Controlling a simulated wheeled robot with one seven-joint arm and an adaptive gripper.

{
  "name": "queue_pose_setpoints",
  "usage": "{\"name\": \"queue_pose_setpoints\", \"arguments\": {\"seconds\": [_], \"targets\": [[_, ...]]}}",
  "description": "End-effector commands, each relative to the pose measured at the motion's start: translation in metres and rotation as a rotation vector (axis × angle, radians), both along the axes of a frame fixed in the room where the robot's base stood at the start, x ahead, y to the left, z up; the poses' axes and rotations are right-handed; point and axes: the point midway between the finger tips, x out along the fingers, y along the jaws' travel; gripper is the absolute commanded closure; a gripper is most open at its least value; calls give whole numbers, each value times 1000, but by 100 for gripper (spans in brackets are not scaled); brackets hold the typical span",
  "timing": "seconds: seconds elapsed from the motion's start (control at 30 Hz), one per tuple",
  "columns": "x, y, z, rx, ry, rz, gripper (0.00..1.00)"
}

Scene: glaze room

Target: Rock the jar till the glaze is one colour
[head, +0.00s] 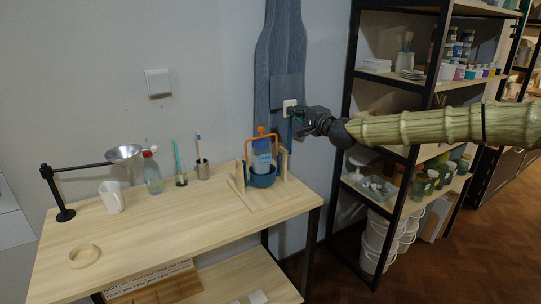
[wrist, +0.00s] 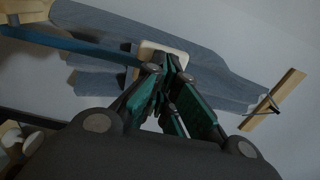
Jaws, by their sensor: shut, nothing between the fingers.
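The cradle sits between wooden posts on a wooden base at the right end of the bench. I cannot make out the glaze's colour inside. My gripper (head: 294,113) is shut and empty, above and right of the jar, apart from it. The jar does not show clearly there.
A blue apron (head: 284,60) hangs on the wall behind. A shelf rack (head: 424,90) stands right.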

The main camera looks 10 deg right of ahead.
Motion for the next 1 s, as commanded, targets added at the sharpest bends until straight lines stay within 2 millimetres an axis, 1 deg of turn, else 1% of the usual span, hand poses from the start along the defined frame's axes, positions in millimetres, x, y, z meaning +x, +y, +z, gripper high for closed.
{"name": "queue_pose_setpoints", "arguments": {"seconds": [0.03, 0.3, 0.4, 0.83, 1.0], "targets": [[5, 2, -4, -1, 0, 0, 100], [27, 10, -4, -1, 0, 0, 100], [32, 12, -4, 0, 0, 0, 100], [35, 13, -3, 0, 0, 0, 100], [44, 17, -8, 0, 0, 1, 100]]}}
